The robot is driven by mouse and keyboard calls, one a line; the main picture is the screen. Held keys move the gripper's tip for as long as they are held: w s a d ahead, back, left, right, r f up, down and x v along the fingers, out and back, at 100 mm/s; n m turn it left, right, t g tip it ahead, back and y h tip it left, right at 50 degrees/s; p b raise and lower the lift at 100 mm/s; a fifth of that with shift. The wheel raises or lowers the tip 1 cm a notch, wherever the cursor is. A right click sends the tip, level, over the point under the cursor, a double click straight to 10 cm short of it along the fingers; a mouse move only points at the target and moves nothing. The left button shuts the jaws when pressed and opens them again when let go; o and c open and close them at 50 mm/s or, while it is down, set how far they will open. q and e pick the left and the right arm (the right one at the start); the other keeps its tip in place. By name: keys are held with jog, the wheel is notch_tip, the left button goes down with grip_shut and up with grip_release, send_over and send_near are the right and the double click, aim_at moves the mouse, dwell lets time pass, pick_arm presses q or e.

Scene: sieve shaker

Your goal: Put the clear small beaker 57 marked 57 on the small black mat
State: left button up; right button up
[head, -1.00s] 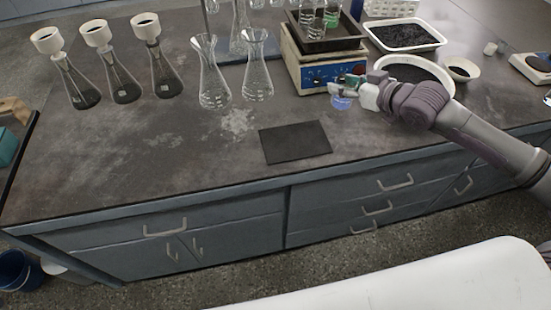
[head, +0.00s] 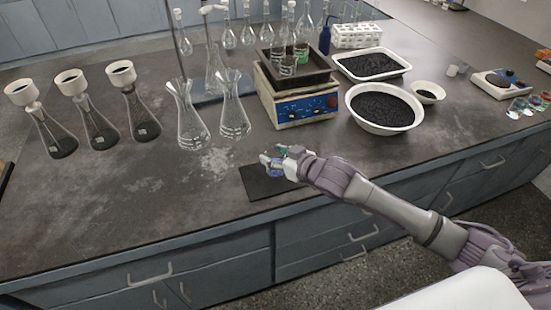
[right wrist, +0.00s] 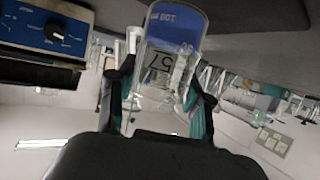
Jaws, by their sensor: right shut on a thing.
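The clear small beaker 57 (right wrist: 160,72) is between the fingers of my right gripper (head: 277,161). In the head view only a bluish bit of the beaker (head: 275,172) shows at the fingertips. My right gripper (right wrist: 158,100) is shut on it. The small black mat (head: 262,186) lies near the front edge of the bench. The gripper and beaker appear over its upper right part, which they hide; I cannot tell whether the beaker touches it. My left gripper is not in view.
A blue-and-white hotplate (head: 295,107) with a black tray stands behind the mat. Two empty flasks (head: 235,118) stand behind to the left. A white bowl of black grains (head: 384,108) is to the right. The bench left of the mat is clear.

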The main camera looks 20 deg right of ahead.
jog(key=shift+f, duration=0.8)
jog(key=shift+f, duration=0.15)
jog(key=o, duration=1.2)
jog(key=v, duration=1.2)
jog(key=shift+b, duration=0.3)
